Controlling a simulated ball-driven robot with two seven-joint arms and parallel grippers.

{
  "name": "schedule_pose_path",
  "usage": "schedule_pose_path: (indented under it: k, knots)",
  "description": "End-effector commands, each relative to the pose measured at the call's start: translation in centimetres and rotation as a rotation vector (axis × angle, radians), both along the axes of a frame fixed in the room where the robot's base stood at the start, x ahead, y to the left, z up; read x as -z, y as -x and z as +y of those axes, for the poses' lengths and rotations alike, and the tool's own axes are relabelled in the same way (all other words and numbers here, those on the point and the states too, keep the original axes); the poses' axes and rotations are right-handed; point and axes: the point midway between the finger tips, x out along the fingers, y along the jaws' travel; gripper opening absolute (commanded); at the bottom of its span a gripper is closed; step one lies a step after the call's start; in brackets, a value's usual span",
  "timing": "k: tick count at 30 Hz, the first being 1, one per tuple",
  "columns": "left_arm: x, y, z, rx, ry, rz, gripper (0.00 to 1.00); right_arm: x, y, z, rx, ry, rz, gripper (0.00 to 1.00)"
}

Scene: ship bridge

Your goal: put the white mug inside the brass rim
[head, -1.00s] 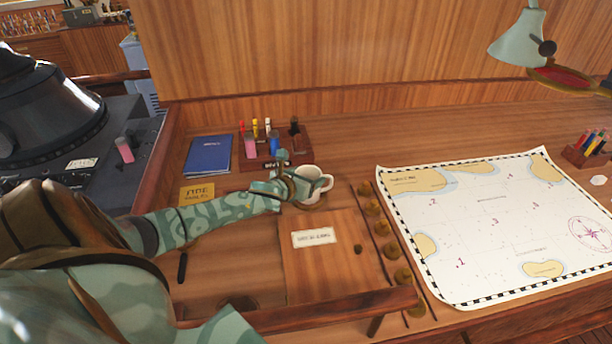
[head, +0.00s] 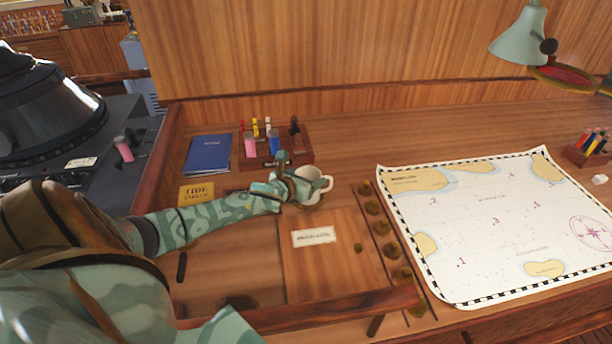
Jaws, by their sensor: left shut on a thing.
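The white mug (head: 311,174) stands upright near the back middle of the wooden desk, its handle to the right. My left gripper (head: 290,187) is at the mug's left side and shut on it; the arm covers part of the mug. I cannot tell whether the mug touches the desk. I cannot make out the brass rim; it may be hidden under the mug or gripper. My right gripper is not in view.
A pen rack (head: 285,150) and a blue book (head: 208,154) lie behind. A row of brass knobs (head: 372,207) and a large chart (head: 490,225) are to the right. A labelled wooden panel (head: 330,268) is in front. A lamp (head: 519,36) hangs at upper right.

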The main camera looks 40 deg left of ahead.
Motion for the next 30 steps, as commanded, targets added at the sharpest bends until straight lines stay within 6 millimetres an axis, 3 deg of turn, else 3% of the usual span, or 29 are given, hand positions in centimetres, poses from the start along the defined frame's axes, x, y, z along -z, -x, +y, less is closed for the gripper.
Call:
schedule_pose_path:
  k: [3,4,6,7,15,19,23,30]
  knots:
    - [-0.1,0.0,0.0,0.0,0.0,-0.001,0.38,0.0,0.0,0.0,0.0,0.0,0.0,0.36]
    - [-0.1,0.0,0.0,0.0,0.001,-0.001,0.72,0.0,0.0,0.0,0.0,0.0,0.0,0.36]
    - [-0.1,0.0,0.0,0.0,0.001,-0.001,0.91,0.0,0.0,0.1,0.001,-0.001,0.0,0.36]
    - [-0.1,0.0,0.0,0.0,0.001,-0.001,0.94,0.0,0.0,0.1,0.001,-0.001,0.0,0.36]
    - [0.0,0.1,0.0,0.0,0.0,0.002,0.94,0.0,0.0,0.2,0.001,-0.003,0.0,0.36]
    - [-0.4,1.1,-0.1,0.0,0.0,0.003,0.94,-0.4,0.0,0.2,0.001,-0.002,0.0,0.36]
    - [-1.5,3.6,-0.6,0.003,-0.003,0.004,0.94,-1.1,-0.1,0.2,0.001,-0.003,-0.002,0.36]
    - [-4.0,9.6,-1.6,0.003,0.0,0.005,0.94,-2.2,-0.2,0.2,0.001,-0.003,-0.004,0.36]
